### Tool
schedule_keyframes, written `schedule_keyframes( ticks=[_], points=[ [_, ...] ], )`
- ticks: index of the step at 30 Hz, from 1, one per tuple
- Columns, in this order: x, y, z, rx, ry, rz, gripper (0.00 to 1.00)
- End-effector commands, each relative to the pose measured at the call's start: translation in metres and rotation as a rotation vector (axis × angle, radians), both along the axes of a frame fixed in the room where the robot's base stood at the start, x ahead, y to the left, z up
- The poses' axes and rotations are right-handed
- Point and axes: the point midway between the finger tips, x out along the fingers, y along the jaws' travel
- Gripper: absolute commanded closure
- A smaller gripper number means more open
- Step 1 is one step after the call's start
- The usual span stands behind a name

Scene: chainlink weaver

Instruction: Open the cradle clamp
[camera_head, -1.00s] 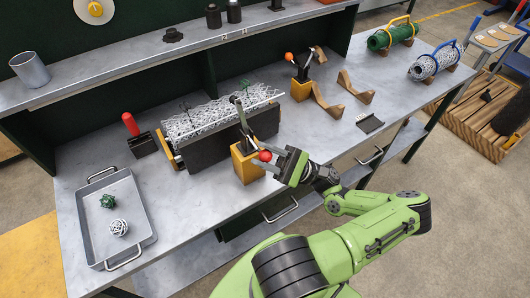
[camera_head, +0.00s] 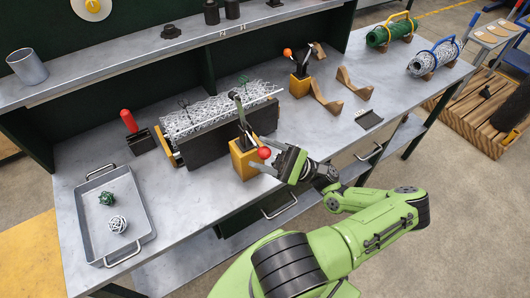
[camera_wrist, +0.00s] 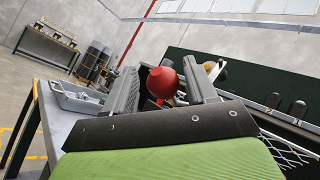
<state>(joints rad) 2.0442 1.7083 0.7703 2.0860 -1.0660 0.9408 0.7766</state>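The near cradle clamp has a yellow block (camera_head: 244,161) and a dark lever with a red ball knob (camera_head: 264,153). It stands at the front of a dark cradle (camera_head: 205,147) that holds white wire mesh (camera_head: 204,119). A second clamp, a yellow block (camera_head: 299,84) with an orange-red knob, stands behind to the right. My gripper (camera_head: 270,162) is at the near knob from the right. In the wrist view the red knob (camera_wrist: 162,82) shows between the two spread fingers, with a gap to the left finger. Contact with the right finger is unclear.
A grey tray (camera_head: 82,223) with a green and a white wire ball lies at the left. A red-handled tool (camera_head: 130,122) stands beside the cradle. Wooden saddles (camera_head: 355,86) and mesh rolls lie at the right.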

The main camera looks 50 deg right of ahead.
Motion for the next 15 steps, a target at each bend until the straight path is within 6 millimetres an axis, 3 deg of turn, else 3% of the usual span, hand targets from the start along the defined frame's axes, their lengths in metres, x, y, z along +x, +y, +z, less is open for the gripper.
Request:
schedule_keyframes(
  ticks=[7, 15],
  points=[
    [-0.009, -0.01, -0.01, 0.001, -0.003, -0.006, 0.43],
    [-0.053, -0.053, -0.058, 0.0, -0.007, -0.013, 0.43]
  ],
)
